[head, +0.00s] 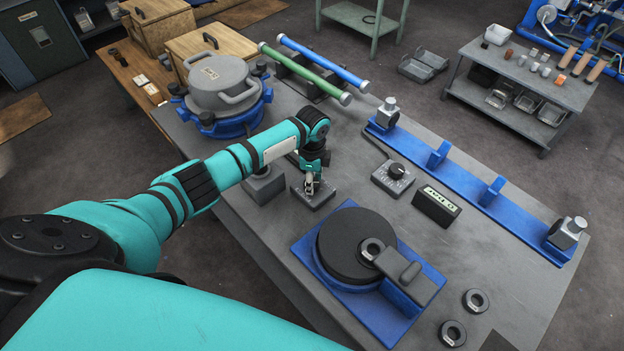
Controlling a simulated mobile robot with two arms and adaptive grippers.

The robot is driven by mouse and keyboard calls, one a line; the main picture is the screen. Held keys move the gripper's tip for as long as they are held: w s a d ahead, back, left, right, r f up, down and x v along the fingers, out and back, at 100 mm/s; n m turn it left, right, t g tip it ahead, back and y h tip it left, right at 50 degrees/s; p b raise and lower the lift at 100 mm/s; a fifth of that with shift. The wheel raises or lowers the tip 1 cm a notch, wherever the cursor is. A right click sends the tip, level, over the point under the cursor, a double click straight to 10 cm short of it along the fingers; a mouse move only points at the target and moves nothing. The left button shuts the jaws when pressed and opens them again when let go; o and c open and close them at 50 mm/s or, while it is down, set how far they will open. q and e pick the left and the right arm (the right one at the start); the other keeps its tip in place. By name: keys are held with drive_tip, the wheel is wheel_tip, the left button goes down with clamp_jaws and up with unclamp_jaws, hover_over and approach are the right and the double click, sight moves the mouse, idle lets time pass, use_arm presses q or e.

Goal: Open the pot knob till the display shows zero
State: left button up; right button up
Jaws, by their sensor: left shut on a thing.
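My left gripper (312,184) points down over a small grey box (327,198) on the grey workbench. It is shut on a small part on top of that box; the fingers hide most of this part, so I cannot tell its shape. A second grey box to the right carries a black round knob (397,171) with marks around it; nothing touches it. The display (437,206) is a dark box with lit greenish characters, too small to read surely. My right gripper is out of view.
A lidded grey pot (218,82) in a blue ring stands behind my left arm. Green (305,74) and blue (323,62) rods lie beyond. A blue rail (465,185) runs along the right. A black disc (345,246) on a blue base stands in front, near loose rings (453,333).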

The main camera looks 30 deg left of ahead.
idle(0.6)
use_arm(q)
drive_tip(key=o, duration=1.1)
drive_tip(key=shift+o, duration=0.4)
drive_tip(key=shift+r, duration=0.15)
wheel_tip(320, 180, up, 12)
drive_tip(key=shift+f, duration=0.2)
